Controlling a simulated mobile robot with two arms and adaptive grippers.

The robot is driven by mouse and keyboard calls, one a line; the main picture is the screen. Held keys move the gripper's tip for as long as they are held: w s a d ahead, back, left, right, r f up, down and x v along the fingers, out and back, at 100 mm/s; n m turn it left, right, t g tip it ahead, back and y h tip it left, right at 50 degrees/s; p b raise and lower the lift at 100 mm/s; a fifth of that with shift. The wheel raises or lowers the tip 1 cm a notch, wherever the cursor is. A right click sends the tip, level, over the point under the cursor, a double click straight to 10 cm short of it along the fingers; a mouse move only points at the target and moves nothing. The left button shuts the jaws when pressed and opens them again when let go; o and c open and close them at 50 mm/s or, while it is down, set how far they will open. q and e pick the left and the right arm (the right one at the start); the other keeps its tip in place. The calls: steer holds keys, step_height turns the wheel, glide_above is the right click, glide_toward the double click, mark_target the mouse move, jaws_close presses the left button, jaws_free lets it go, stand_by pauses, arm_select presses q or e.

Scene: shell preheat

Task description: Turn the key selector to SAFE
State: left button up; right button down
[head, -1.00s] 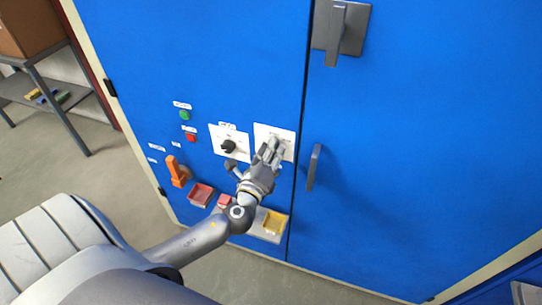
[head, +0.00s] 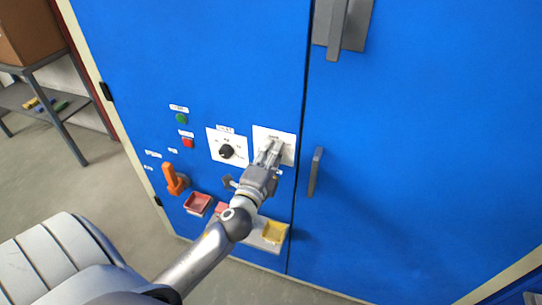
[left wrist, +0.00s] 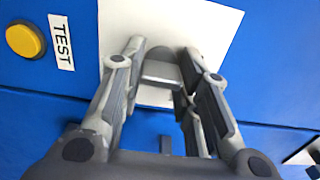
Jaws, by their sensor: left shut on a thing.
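The white plate of the key selector (head: 288,135) is on the blue cabinet, left of the door seam. My left gripper (head: 270,153) reaches up to it and covers most of the plate's middle. In the left wrist view, the fingers of my left gripper (left wrist: 163,66) are closed in on a light grey piece, the key (left wrist: 160,75), in front of the white plate (left wrist: 215,22). The plate's position marks are too small or covered, so I cannot tell which one the key points to. My right gripper is not in view.
A black rotary knob (head: 227,151) sits on a white plate to the left. Green (head: 181,118) and red (head: 187,142) buttons and an orange handle (head: 173,180) are farther left. A yellow button (left wrist: 25,41) is beside a TEST label. A red tray (head: 198,203) and yellow tray (head: 275,231) are below.

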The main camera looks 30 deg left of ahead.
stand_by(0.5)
arm_select(q)
steer(key=o, duration=1)
steer(key=shift+s, duration=0.1)
steer(key=v, duration=1.1)
steer(key=shift+s+d, duration=0.2)
steer(key=shift+s, duration=0.2)
